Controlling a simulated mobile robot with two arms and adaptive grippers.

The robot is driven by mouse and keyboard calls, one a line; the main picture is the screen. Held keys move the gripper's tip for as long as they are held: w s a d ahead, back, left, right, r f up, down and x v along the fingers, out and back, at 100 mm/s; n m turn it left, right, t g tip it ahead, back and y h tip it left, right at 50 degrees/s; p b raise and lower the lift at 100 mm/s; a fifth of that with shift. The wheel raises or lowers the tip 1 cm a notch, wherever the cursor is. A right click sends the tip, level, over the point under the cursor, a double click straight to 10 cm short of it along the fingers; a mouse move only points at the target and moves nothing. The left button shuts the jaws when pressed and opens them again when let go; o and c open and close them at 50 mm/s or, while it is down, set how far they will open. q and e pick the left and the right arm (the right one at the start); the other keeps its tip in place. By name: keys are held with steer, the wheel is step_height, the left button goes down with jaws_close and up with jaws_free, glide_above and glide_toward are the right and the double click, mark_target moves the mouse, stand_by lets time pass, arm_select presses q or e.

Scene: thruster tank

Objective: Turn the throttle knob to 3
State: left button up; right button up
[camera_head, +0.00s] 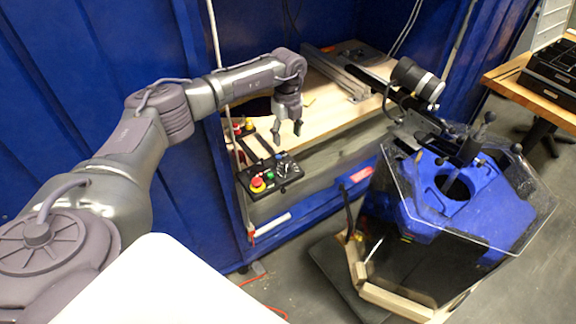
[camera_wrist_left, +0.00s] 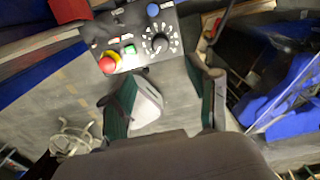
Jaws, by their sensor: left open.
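A black control panel (camera_head: 271,187) hangs at the front edge of the wooden bench. It carries a red and yellow stop button (camera_head: 257,184), a green button (camera_head: 270,176) and the throttle knob (camera_head: 283,169) with a dial. In the left wrist view the knob (camera_wrist_left: 157,43) is dark, with white marks around it; I cannot read the numbers. My left gripper (camera_head: 287,136) points down above and behind the panel, apart from the knob. Its two fingers also show in the left wrist view (camera_wrist_left: 172,98), spread and empty. My right gripper is not in view.
The wooden bench (camera_head: 322,113) stands in the blue enclosure behind the panel. A black and blue machine with a clear cover (camera_head: 468,190) stands to the right. A table with a black tray (camera_head: 555,75) is at the far right. A red cable (camera_head: 262,293) lies on the floor.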

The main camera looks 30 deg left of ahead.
mark_target(287, 164)
arm_select(q)
step_height(287, 164, down, 12)
steer(key=b, duration=0.9)
steer(key=shift+f+b, duration=0.2)
steer(key=shift+b, duration=0.15)
steer(key=shift+r, duration=0.1)
jaws_close()
